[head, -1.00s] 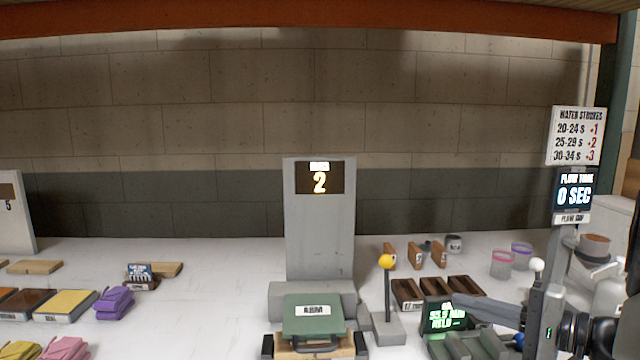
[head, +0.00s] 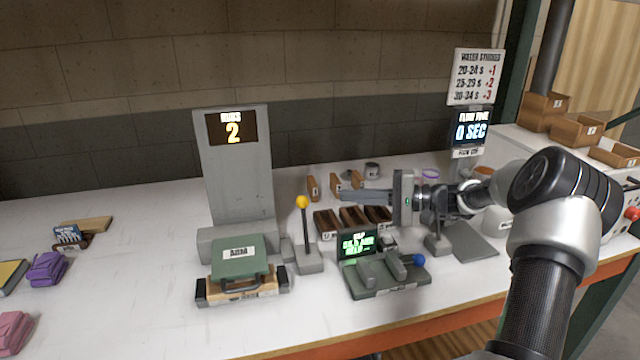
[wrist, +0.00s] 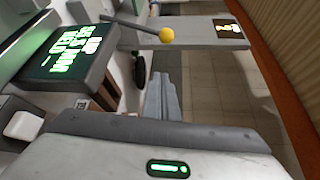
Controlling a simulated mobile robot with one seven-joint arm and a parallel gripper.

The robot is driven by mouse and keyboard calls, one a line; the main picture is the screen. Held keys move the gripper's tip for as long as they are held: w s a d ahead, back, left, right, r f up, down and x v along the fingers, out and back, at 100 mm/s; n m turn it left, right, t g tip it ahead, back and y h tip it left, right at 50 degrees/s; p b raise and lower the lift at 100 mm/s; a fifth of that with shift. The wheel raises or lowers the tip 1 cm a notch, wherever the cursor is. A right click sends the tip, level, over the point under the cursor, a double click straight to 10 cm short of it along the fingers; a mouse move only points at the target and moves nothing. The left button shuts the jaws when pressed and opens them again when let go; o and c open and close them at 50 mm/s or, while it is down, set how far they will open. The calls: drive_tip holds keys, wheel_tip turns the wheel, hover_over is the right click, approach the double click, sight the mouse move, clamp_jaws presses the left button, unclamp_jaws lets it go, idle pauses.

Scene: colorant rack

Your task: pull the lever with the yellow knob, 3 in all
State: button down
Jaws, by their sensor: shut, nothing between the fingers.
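The yellow knob (head: 302,202) tops a thin black lever on a grey base (head: 309,259), standing nearly upright right of the green-lidded box. In the wrist view the knob (wrist: 166,35) shows beyond my fingers, apart from them. My gripper (head: 345,197) is shut and empty, pointing left at about the knob's height in the picture, a short way right of it. Its fingers also show in the wrist view (wrist: 163,90). A tall grey panel (head: 240,170) behind the lever has a display (head: 232,128) reading 2.
A device with a green-lit screen (head: 359,244) and blue knob (head: 418,260) sits below my gripper. Wooden trays (head: 327,223) lie behind it. The green-lidded box (head: 240,258) stands left of the lever.

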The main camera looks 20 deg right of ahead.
sight(302, 201)
drive_tip(key=shift+w+d+r, duration=0.15)
drive_tip(key=shift+w+d, duration=0.05)
drive_tip(key=shift+w, duration=0.15)
drive_tip(key=w+a, duration=0.1)
drive_tip(key=a, duration=0.8)
drive_tip(key=shift+a, duration=0.25)
drive_tip(key=shift+s+b, duration=0.15)
drive_tip(key=shift+b, duration=0.15)
